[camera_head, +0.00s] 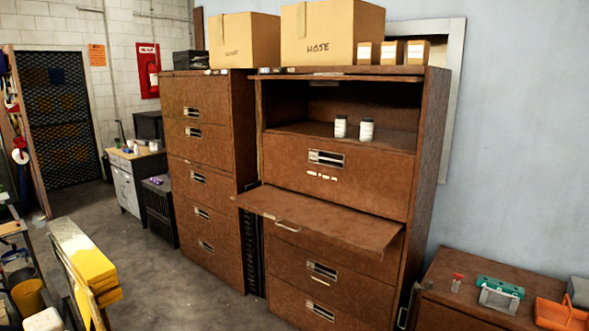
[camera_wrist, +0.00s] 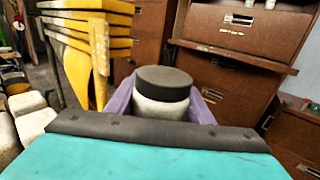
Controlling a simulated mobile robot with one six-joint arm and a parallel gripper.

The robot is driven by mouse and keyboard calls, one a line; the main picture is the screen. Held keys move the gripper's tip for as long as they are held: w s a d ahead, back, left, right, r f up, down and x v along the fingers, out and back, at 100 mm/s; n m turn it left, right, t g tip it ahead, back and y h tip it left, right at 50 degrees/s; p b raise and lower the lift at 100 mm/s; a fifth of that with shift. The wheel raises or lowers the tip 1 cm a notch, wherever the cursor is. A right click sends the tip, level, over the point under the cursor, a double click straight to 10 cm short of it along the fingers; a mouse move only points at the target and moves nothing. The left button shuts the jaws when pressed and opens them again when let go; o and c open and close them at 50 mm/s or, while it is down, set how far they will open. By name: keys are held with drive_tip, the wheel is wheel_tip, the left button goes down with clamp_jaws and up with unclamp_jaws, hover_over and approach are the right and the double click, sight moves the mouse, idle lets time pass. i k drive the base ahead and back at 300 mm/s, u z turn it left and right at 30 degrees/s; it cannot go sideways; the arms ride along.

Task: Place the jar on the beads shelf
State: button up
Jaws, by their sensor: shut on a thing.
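A white jar with a dark grey lid (camera_wrist: 163,88) is held upright between the purple fingers of my gripper (camera_wrist: 161,103) in the wrist view. My gripper and this jar do not show in the head view. The brown cabinet (camera_head: 338,180) has an open upper compartment with a shelf (camera_head: 300,128). Two white jars with dark lids (camera_head: 340,127) (camera_head: 366,131) stand on it, right of its middle. The left part of that shelf is bare. No beads label is readable. In the wrist view, the cabinet (camera_wrist: 228,40) is beyond the jar, apart from it.
A brown panel (camera_head: 325,217) sticks out from the cabinet below the open compartment. A closed cabinet (camera_head: 200,170) stands to its left. Yellow stacked pieces (camera_head: 85,255) are at lower left. A low brown cabinet (camera_head: 450,290) stands at right. Grey floor (camera_head: 150,270) is clear between.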

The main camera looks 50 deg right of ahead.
sight(395, 145)
drive_tip(key=u, duration=2.05)
drive_tip(key=k, duration=2.35)
drive_tip(key=u, duration=0.05)
